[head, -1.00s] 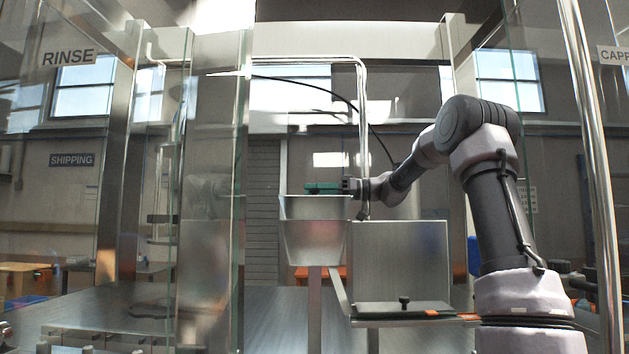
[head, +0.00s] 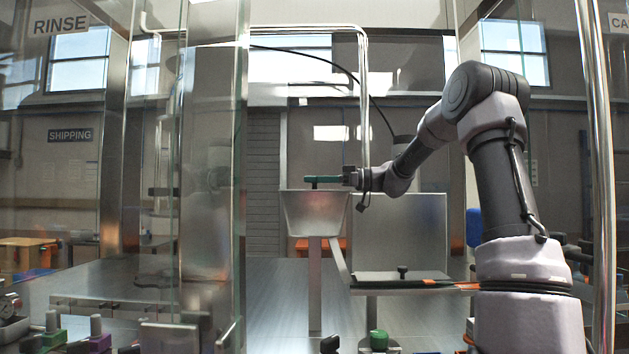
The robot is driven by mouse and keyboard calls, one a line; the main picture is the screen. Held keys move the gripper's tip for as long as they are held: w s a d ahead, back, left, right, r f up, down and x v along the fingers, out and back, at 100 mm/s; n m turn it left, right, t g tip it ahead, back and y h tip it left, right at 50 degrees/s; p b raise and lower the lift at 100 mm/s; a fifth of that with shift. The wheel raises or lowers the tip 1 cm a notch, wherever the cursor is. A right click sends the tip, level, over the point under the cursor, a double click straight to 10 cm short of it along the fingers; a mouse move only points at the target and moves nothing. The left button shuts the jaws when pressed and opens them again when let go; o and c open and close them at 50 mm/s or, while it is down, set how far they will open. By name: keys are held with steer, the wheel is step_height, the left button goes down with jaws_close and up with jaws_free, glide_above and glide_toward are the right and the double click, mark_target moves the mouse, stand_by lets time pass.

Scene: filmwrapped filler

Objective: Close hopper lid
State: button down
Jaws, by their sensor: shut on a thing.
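The hopper (head: 315,218) is a silver, tapered bin on a post, left of centre. The grip itself is too small to see clearly.
A grey metal panel (head: 400,232) stands right of the hopper, with a black-knobbed plate (head: 380,277) at its foot. Glass panes (head: 215,150) stand at the left and a shiny rail (head: 597,150) at the right. A green knob (head: 378,340) is in the foreground.

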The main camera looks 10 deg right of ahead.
steer(key=shift+f, duration=0.25)
steer(key=c, duration=0.5)
jaws_free()
steer(key=shift+r, duration=0.1)
step_height(320, 180, up, 10)
